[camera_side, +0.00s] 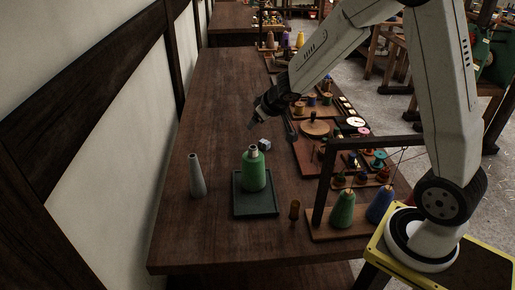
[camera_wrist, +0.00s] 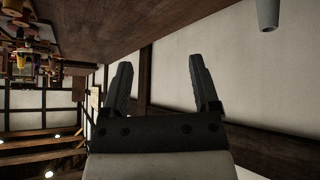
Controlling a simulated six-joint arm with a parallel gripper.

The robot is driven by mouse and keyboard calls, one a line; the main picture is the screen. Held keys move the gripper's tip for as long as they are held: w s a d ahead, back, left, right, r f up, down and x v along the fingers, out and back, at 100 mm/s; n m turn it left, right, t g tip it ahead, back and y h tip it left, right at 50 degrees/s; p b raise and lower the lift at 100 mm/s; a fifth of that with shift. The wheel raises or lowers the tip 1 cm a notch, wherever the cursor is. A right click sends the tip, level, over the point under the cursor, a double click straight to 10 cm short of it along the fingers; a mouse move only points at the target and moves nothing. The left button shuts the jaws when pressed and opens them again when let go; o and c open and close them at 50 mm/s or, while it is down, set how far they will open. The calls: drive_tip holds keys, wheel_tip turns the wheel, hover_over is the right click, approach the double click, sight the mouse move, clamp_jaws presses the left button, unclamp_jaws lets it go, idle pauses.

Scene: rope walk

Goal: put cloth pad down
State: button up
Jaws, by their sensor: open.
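My gripper (camera_side: 253,122) is above the middle of the wooden bench, tilted down to the left in the side view. In the wrist view my gripper (camera_wrist: 161,62) has its two dark fingers spread, with nothing between them. A small pale grey block-like thing (camera_side: 264,144), which looks like the cloth pad, lies on the bench just below and to the right of the fingertips, apart from them. It is too small to make out any folds. It does not show in the wrist view.
A small wooden peg (camera_side: 294,212) and a dark frame (camera_side: 323,190) are right.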

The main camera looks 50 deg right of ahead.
drive_tip(key=s+a+g, duration=0.1)
drive_tip(key=s+a, duration=0.2)
drive_tip(key=s, duration=0.3)
drive_tip(key=s+a+f+g+y, duration=0.1)
drive_tip(key=s+a+g, duration=0.1)
drive_tip(key=s, duration=0.5)
drive_tip(key=s+a+f+g, duration=0.1)
drive_tip(key=s+a, duration=0.4)
drive_tip(key=s, duration=0.1)
drive_tip(key=shift+s+g+y, duration=0.2)
drive_tip(key=shift+g+y, duration=0.2)
